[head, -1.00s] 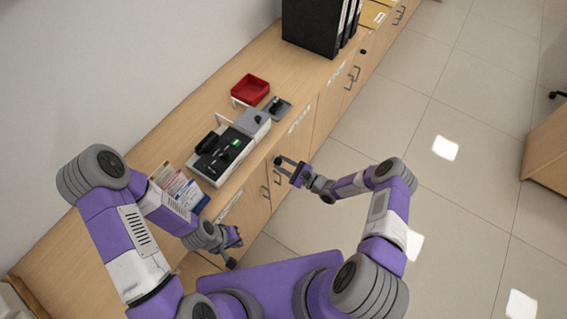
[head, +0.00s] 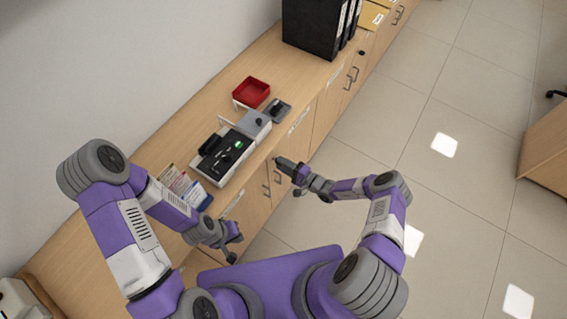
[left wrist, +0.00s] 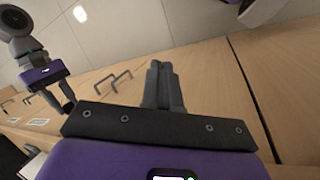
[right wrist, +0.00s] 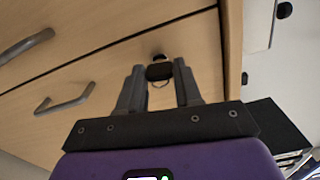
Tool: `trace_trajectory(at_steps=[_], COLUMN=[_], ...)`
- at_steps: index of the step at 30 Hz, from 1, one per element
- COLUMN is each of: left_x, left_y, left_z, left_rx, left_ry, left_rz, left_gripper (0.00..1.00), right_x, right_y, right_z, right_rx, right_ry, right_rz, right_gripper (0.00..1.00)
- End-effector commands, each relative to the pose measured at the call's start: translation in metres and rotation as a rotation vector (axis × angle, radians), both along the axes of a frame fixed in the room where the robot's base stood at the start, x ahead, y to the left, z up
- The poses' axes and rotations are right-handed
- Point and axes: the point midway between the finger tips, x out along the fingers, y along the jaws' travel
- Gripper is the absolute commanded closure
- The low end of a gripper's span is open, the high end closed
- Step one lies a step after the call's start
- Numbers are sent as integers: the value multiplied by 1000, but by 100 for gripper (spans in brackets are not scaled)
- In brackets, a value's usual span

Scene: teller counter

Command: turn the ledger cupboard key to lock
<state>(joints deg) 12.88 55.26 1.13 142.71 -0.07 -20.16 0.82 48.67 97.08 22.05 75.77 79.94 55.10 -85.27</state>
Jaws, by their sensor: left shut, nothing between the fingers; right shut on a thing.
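The ledger cupboard key has a dark head (right wrist: 159,72) and a thin metal ring below it. It sits in front of a dark lock in the wooden cupboard front (right wrist: 205,50) in the right wrist view. My right gripper (right wrist: 160,82) is shut on the key head, one finger on each side. In the head view my right gripper (head: 280,163) is at the cupboard front below the counter edge and hides the key. My left gripper (head: 233,248) is shut and empty, low at the near counter edge. Its closed fingers (left wrist: 163,85) show in the left wrist view.
Metal bar handles (right wrist: 65,100) stick out of the cupboard doors beside the lock. The counter (head: 150,215) carries a grey device (head: 222,155), leaflets (head: 184,187), a red tray (head: 251,92) and black binders (head: 318,25). The tiled floor (head: 420,120) to the right is open.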

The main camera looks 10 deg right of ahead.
Motion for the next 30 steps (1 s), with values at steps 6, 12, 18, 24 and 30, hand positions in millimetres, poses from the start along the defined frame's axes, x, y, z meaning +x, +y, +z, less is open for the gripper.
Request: trace_trajectory(at_steps=[6, 12, 18, 24, 30], left_x=[0, 0, 0, 0, 0], left_y=[0, 0, 0, 0, 0], left_z=[7, 9, 9, 9, 9], left_rx=[0, 0, 0, 0, 0], left_ry=[0, 0, 0, 0, 0], left_rz=[0, 0, 0, 0, 0], left_gripper=[100, 100, 100, 100, 100], right_x=[0, 0, 0, 0, 0], right_y=[-1, 0, 0, 0, 0], right_z=[1, 0, 0, 0, 0], right_rx=[-78, -114, -126, -126, -127], right_ry=[-77, -113, -125, -125, -125], right_rz=[-2, -1, -1, -1, 0], right_gripper=[96, 96, 96, 96, 52])
